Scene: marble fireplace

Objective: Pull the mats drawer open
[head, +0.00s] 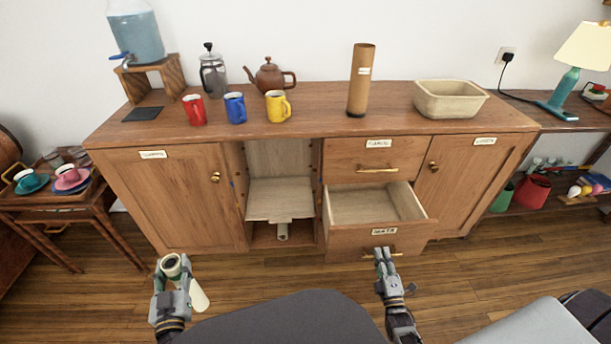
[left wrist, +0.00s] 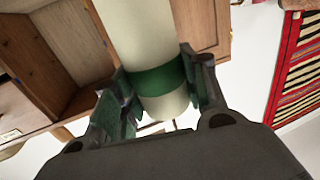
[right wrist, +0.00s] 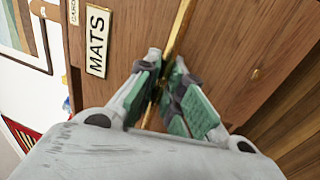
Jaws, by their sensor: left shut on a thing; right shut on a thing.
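The mats drawer (head: 372,241) is the lower drawer of the wooden sideboard. It stands pulled out and its inside looks empty. Its label (right wrist: 97,41) reads MATS in the right wrist view. My right gripper (head: 383,254) is shut on the drawer's brass handle (right wrist: 178,30), at the drawer's front. The gripper also shows in the right wrist view (right wrist: 165,95). My left gripper (head: 174,280) is shut on a pale cylinder with a green band (left wrist: 140,35), held tilted in front of the left cupboard door. The cylinder also shows in the head view (head: 198,296).
The upper drawer (head: 375,158) and both cupboard doors (head: 170,200) are shut. Mugs, a teapot (head: 270,78), a cardboard tube (head: 360,80) and a beige basin (head: 449,99) stand on top. An open niche (head: 280,198) is left of the drawers. Floor in front is clear.

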